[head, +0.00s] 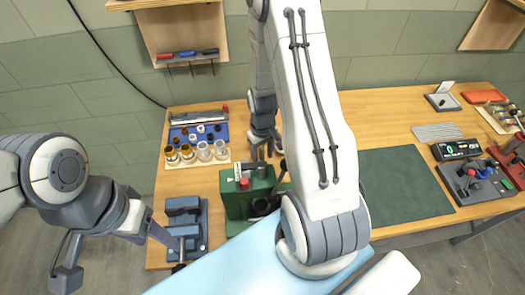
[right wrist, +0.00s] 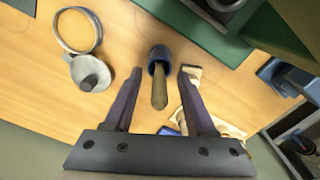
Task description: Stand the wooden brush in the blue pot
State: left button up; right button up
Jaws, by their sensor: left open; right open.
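In the right wrist view a small dark blue pot (right wrist: 158,55) is on the wooden bench. A wooden rod, the brush handle (right wrist: 160,92), sticks out of its mouth toward the camera. The brush looks upright in the pot; its bristles are not visible. My right gripper (right wrist: 162,70) is open, with one finger on each side of pot and handle, apart from both. In the head view my right gripper (head: 263,148) is behind the green machine, and I cannot make out pot or brush there. My left gripper (head: 170,240) is open and empty near the blue vise.
The green machine (head: 236,204) and blue vise (head: 187,228) stand at the bench's front left. Several jars (head: 188,153) and a blue tray (head: 199,133) are behind. A metal ring (right wrist: 78,30) lies near the pot. The dark green mat (head: 405,188) is clear.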

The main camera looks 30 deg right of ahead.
notch_tip(320, 180, up, 10)
jog(key=shift+r+b, duration=0.2)
jog(key=shift+b, duration=0.6)
jog(key=s+a+r+n, duration=0.1)
jog(key=a, duration=0.3)
jog(key=s+a+r+n+b, duration=0.1)
jog(key=a, duration=0.4)
jog(key=s+a+r+n, duration=0.1)
jog(key=s+a+r, duration=0.1)
jog(key=a, duration=0.3)
jog(key=shift+a+b, duration=0.25)
jog(key=shift+b, duration=0.15)
jog(key=s+a+r+n+y+b, duration=0.1)
jog(key=s+a+n, duration=0.3)
jog(key=s+a, duration=0.5)
jog(key=s+r, duration=0.1)
jog(key=s, duration=0.3)
jog(key=shift+a+r+b, duration=0.2)
jog(key=shift+b, duration=0.15)
